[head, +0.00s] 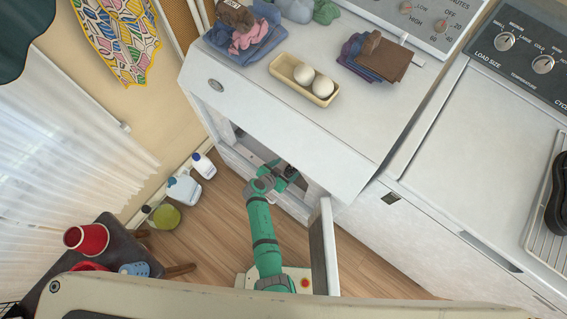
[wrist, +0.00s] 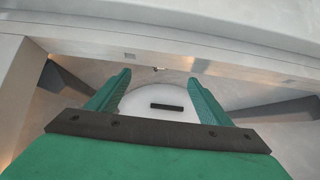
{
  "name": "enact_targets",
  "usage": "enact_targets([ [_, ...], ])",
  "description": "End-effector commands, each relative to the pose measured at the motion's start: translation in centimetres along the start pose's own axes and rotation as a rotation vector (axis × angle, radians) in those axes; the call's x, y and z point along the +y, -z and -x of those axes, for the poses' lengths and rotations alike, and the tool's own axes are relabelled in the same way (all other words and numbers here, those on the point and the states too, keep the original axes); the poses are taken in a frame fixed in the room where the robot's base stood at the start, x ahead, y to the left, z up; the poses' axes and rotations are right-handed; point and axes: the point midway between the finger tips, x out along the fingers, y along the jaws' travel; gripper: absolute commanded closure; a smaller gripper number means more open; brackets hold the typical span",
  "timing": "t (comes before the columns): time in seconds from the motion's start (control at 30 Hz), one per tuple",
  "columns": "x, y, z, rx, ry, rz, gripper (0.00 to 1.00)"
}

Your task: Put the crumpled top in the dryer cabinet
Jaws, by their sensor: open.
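The dryer cabinet (head: 290,130) is white, and its door (head: 325,245) stands open. My gripper (head: 288,172) reaches into the front opening, partly hidden by the cabinet's top. In the wrist view my gripper (wrist: 155,95) is open with two green fingers apart and no cloth between them. Beyond them is the pale interior, with a white rounded surface (wrist: 165,88) bearing a dark slot. No crumpled top shows inside in the wrist view. On the cabinet lie a crumpled pink cloth (head: 248,38) and a grey-green crumpled cloth (head: 325,12); I cannot tell which is the top.
On the cabinet are a tray (head: 284,80) with two white balls and a folded brown-and-blue stack (head: 376,58). A washer (head: 470,170) stands to the right. Bottles (head: 184,188) stand on the floor by the wall. A dark stool (head: 110,250) holds a red cup (head: 88,239).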

Motion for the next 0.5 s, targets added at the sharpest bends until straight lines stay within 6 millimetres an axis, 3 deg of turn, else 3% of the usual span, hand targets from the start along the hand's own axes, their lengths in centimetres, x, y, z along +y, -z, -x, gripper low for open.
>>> enact_targets([
  [0.2, -0.1, -0.1, 2.0, -0.001, 0.002, 0.001, 0.27],
  [0.5, 0.0, 0.0, 2.2, 0.0, 0.0, -0.001, 0.27],
])
